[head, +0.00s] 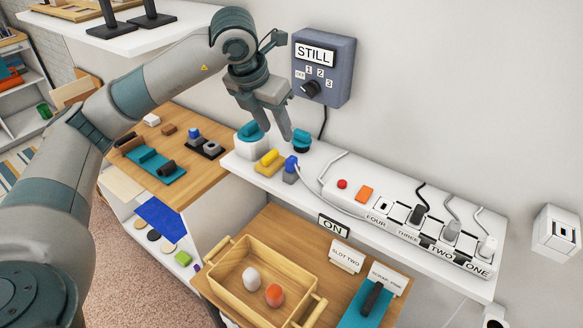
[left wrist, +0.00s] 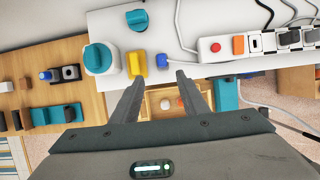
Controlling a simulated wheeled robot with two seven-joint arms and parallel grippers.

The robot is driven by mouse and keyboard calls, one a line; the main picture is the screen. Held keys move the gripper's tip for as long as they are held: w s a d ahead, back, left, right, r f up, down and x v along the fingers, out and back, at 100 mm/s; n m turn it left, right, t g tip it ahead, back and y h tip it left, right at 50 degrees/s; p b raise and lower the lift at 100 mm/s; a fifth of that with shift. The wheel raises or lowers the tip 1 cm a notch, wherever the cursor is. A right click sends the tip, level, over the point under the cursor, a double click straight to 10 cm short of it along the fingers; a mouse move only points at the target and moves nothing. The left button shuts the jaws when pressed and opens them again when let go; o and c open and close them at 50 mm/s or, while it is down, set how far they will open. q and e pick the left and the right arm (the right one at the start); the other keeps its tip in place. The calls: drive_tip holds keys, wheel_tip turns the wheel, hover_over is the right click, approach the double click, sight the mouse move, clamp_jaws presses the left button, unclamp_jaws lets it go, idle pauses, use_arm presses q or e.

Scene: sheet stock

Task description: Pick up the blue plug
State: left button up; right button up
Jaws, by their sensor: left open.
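The blue plug (head: 291,163), with a grey lower part, stands on the white shelf just right of a yellow piece (head: 270,157). It also shows in the left wrist view (left wrist: 162,60), just beyond the gap between my fingertips. My left gripper (head: 275,132) is open and empty, pointing down above the shelf and a little above the plug. In the left wrist view its fingers (left wrist: 160,78) are spread apart, apparently to either side of the plug's line. My right gripper is not in view.
Two teal knobs (head: 250,131) (head: 301,140) stand close behind. A power strip (head: 405,232) with several plugs and cords lies to the right. A grey dial box (head: 324,69) hangs on the wall. A wooden tray (head: 229,284) sits below the shelf (head: 312,190).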

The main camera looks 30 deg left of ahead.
use_arm(q)
drive_tip(key=p, duration=0.2)
approach(291, 158)
wheel_tip(291, 158, down, 2)
drive_tip(key=shift+w+a+f, duration=0.15)
drive_tip(key=shift+w+f, duration=0.4)
drive_tip(key=shift+p, duration=0.3)
drive_tip(key=shift+w+d+f+p, duration=0.25)
drive_tip(key=shift+f+p, duration=0.35)
drive_tip(key=shift+p, duration=0.3)
drive_tip(key=p+x, duration=0.1)
drive_tip(key=x, duration=0.2)
drive_tip(key=shift+r+p, duration=0.1)
drive_tip(key=shift+p, duration=0.25)
drive_tip(key=shift+w+f, duration=0.2)
drive_tip(key=shift+f, duration=0.25)
drive_tip(key=shift+d, duration=0.1)
